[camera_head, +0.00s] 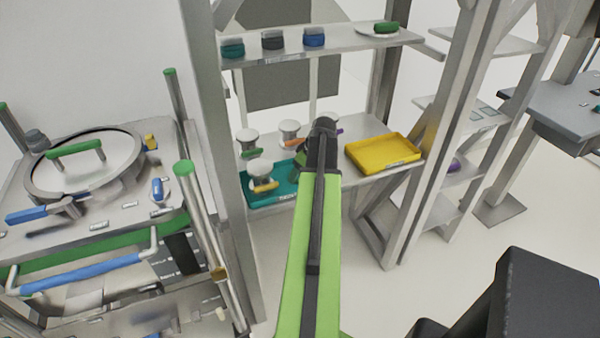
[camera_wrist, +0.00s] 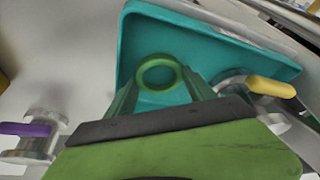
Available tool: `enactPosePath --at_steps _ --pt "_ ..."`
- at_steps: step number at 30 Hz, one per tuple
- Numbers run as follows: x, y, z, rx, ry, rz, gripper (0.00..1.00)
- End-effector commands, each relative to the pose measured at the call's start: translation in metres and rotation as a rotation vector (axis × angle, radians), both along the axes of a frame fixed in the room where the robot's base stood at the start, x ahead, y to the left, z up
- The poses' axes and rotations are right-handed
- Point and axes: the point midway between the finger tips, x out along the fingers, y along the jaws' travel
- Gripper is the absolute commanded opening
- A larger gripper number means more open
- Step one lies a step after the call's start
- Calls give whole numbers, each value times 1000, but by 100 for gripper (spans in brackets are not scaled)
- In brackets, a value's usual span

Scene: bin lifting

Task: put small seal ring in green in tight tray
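The small green seal ring (camera_wrist: 141,76) shows in the wrist view between the two green fingertips of my gripper (camera_wrist: 160,80). The fingertips meet its left and right sides, and my gripper looks shut on it. Behind the ring is the teal tray (camera_wrist: 235,58); I cannot tell whether the ring touches its floor. In the head view the teal tray (camera_head: 262,198) lies at the left of the middle shelf. My gripper (camera_head: 318,150) is at its right side there, and my arm hides the ring.
Metal knobs with a yellow handle (camera_wrist: 271,87) and a purple handle (camera_wrist: 25,129) flank my gripper. A yellow tray (camera_head: 384,152) lies to the right on the shelf (camera_head: 345,172). The upper shelf holds several coloured items. Grey uprights (camera_head: 216,150) stand left of the shelf.

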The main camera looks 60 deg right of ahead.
Motion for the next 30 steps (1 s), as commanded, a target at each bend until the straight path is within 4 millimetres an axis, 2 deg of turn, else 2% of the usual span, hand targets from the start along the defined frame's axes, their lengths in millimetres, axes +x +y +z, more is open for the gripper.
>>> enactPosePath --at_steps 1,3,11,16,20,30 --pt "0 0 0 0 0 0 71" --pt "0 0 0 0 0 0 78" --pt "0 0 1 0 0 1 78" --pt "-1 1 10 0 0 1 78" --pt "-7 2 30 0 0 0 78" --pt "-36 6 103 1 0 0 78"
